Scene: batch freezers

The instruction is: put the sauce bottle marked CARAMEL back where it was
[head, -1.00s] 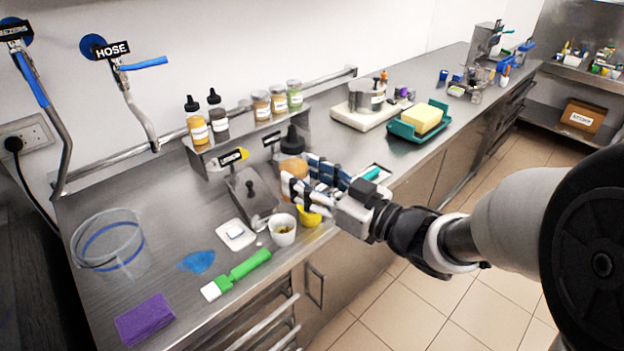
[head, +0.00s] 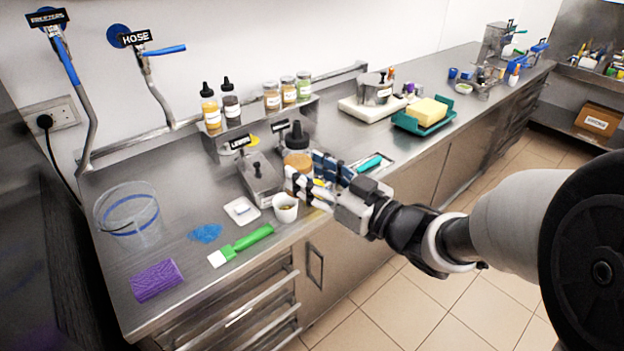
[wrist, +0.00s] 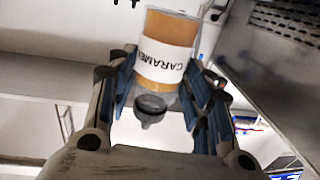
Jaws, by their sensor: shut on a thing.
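My gripper (head: 312,178) is shut on the sauce bottle marked CARAMEL (head: 298,161), above or at the front part of the counter. In the wrist view the bottle (wrist: 165,50) sits between the blue-padded fingers, with its amber body, white CARAMEL label and dark cap showing. In the head view its dark cap points up and the fingers hide the lower body. I cannot tell whether its base touches the counter. A raised steel shelf (head: 216,150) along the wall holds an amber squeeze bottle (head: 211,112) and a dark one (head: 231,105).
Jars (head: 288,92) stand on the shelf's right part. A steel lidded container (head: 259,178), a white cup (head: 285,207) and a green brush (head: 242,245) are near my gripper. A teal tray with a yellow block (head: 426,112) is farther right.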

